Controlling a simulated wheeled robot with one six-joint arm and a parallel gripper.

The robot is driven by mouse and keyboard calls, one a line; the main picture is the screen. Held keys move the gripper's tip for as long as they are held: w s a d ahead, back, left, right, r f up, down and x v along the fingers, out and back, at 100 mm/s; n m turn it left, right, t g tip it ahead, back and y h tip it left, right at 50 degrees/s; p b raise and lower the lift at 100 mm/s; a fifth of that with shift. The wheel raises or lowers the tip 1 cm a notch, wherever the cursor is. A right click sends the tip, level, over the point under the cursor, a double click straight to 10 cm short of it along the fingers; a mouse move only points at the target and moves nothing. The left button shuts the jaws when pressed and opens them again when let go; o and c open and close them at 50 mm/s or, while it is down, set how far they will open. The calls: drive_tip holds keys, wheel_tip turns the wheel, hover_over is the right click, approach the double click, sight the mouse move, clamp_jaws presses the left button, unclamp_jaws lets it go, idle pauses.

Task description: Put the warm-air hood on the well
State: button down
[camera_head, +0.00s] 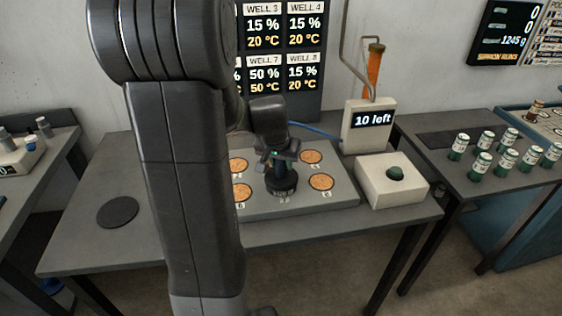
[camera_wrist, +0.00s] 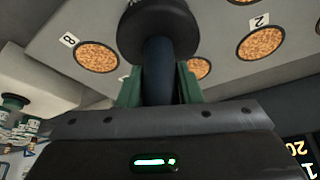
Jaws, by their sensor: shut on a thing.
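The warm-air hood is a dark round cap (camera_head: 281,187) with a dark blue handle. It is over the front middle well of the grey well plate (camera_head: 335,203) and hides that well. My gripper (camera_head: 279,160) is above it, shut on the handle. In the wrist view the green fingers are on both sides of the handle (camera_wrist: 157,72), and the hood's round dark body (camera_wrist: 157,32) is beyond them. The hood looks upright; I cannot tell whether it rests on the plate. Wells with orange-brown speckled faces show around it, such as the one marked 8 (camera_wrist: 97,56).
A screen (camera_head: 264,72) behind the plate reads 50 % and 50 °C for well 7. A dispenser reading "10 left" (camera_head: 368,125) and a box with a green button (camera_head: 393,181) stand right of the plate. A dark disc (camera_head: 118,212) lies at left.

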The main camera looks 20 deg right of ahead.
drive_tip(key=shift+f, duration=0.2)
drive_tip(key=c, duration=1)
unclamp_jaws()
drive_tip(key=shift+r, duration=0.1)
drive_tip(key=shift+a+r, duration=0.1)
drive_tip(key=shift+r, duration=0.45)
drive_tip(key=v, duration=1.1)
drive_tip(key=shift+s+r, duration=0.1)
